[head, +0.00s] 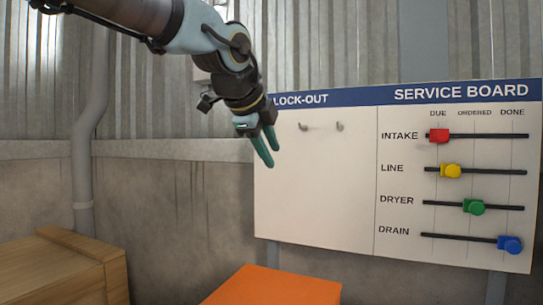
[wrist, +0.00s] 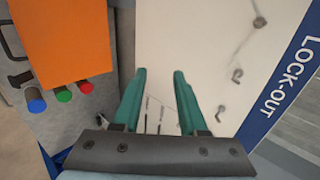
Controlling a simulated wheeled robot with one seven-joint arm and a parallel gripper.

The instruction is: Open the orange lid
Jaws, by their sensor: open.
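The orange lid (head: 275,287) shows at the bottom of the head view, cut off by the frame edge. In the wrist view the orange lid (wrist: 62,40) is at the upper left, beside a grey face with blue (wrist: 36,104), green (wrist: 63,95) and red (wrist: 86,87) round parts. Whether it is fully down cannot be told. My gripper (head: 268,150) is high above the lid, in front of the board, with its fingers pointing down. In the wrist view my gripper (wrist: 159,74) has its two green fingers apart, with nothing between them.
A wooden crate (head: 60,275) is at lower left. A grey pipe (head: 88,120) runs down the wall. Open air lies between my gripper and the lid.

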